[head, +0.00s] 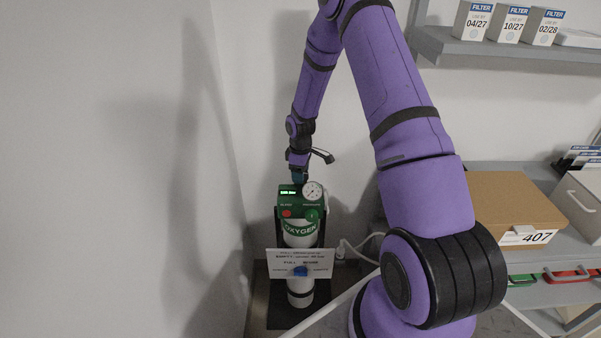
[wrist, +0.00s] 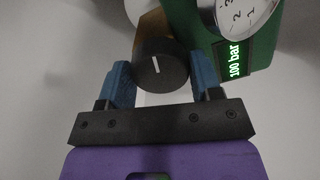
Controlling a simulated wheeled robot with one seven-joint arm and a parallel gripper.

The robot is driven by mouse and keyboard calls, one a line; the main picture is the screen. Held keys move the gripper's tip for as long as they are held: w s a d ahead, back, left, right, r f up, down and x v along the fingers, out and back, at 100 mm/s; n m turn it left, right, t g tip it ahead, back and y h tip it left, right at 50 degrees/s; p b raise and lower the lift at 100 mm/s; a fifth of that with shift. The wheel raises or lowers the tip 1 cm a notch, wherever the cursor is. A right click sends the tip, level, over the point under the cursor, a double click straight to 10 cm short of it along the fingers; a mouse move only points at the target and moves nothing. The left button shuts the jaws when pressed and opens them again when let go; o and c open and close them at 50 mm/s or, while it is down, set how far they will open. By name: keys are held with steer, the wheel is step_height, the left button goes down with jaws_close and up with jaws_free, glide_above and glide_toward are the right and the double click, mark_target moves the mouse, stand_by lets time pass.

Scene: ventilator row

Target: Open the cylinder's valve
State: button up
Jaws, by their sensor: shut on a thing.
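The oxygen cylinder (head: 300,232) stands upright in the corner, white with a green head unit (head: 290,203) on top. The unit has a round gauge (head: 313,191), a red button (head: 286,213) and a lit display, which reads 100 bar in the wrist view (wrist: 236,60). The valve knob (wrist: 160,68) is black and round with a white line pointing nearly straight up in the wrist picture. My gripper (head: 299,177) is above the cylinder, its blue fingers on either side of the knob and shut on it. The knob is hidden in the head view.
A printed card (head: 300,257) hangs on the cylinder's front. A wall is close on the left. On the right are a shelf with filter boxes (head: 510,24) and a lower shelf with a cardboard box (head: 510,208) marked 407. A pale hose (head: 357,246) lies beside the cylinder.

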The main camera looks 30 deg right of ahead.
steer(key=m, duration=0.5)
steer(key=shift+w+m, duration=0.1)
steer(key=shift+m, duration=2.5)
steer(key=o, duration=0.9)
steer(key=shift+o, duration=0.2)
step_height(320, 180, up, 11)
